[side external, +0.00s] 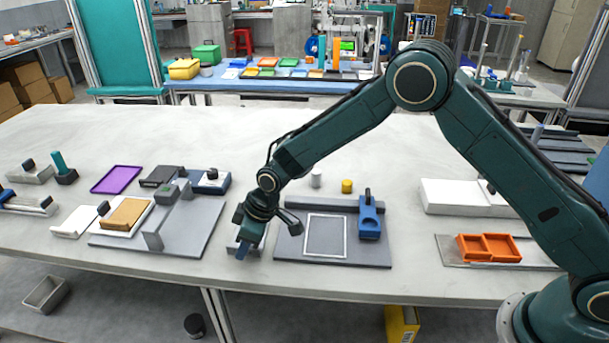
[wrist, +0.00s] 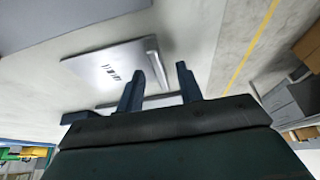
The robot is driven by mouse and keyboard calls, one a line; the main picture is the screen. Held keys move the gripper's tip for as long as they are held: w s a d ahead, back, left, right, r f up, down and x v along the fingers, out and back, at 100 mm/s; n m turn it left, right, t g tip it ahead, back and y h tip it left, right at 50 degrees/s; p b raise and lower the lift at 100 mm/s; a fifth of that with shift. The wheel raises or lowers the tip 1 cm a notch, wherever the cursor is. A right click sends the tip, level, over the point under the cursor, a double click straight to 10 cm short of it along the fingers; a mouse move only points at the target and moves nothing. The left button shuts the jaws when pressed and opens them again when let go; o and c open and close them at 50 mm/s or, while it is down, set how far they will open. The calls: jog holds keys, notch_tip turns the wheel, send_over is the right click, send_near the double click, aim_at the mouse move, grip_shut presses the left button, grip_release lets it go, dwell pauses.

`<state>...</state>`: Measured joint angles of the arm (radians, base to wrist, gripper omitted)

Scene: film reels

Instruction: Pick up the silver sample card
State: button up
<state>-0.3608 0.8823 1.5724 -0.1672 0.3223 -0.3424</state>
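The silver sample card (wrist: 105,66) is a flat, shiny plate with small dark marks and a raised strip along its right edge. It lies on the pale table in the wrist view. In the side view my gripper (side external: 243,248) points down near the table's front edge, between two grey boards. The arm and fingers hide most of the card there.
A grey board (side external: 376,255) with a white-outlined square and a blue block (side external: 370,219) lies to the right. Another grey board (side external: 192,240) with an upright plate lies to the left. An orange tray (side external: 488,248) is further right. The table's back middle is clear.

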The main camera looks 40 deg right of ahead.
jog(key=shift+w+a+f, duration=0.1)
jog(key=shift+f, duration=0.15)
dwell(0.3)
grip_shut()
jog(key=shift+r, duration=0.1)
notch_tip(320, 180, up, 20)
dwell(0.8)
dwell(0.5)
